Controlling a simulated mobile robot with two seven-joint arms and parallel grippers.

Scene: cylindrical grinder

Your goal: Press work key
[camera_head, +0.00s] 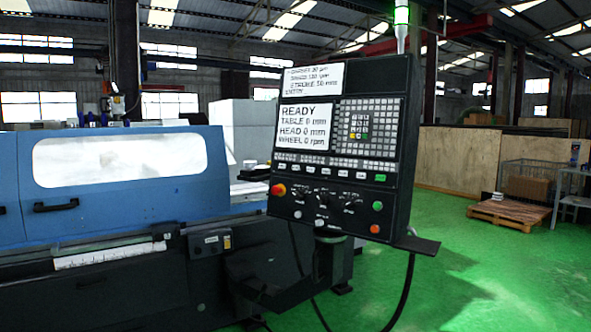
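The control panel (340,190) of the grinder stands tilted in the middle of the camera_head view. A keypad (366,126) of small white keys with a few yellow and green ones sits right of the screen. Below is a row of separate white keys (338,173) ending in a green key (380,178). Key labels are too small to read, so I cannot tell which is the work key. Neither of my grippers shows in this view.
A red emergency knob (278,190) is at the panel's lower left. Several dark dials, a green button (377,205) and an orange button (375,229) are below the keys. The blue grinder (100,215) fills the left. Green floor (480,270) is open at right, before a pallet (509,212).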

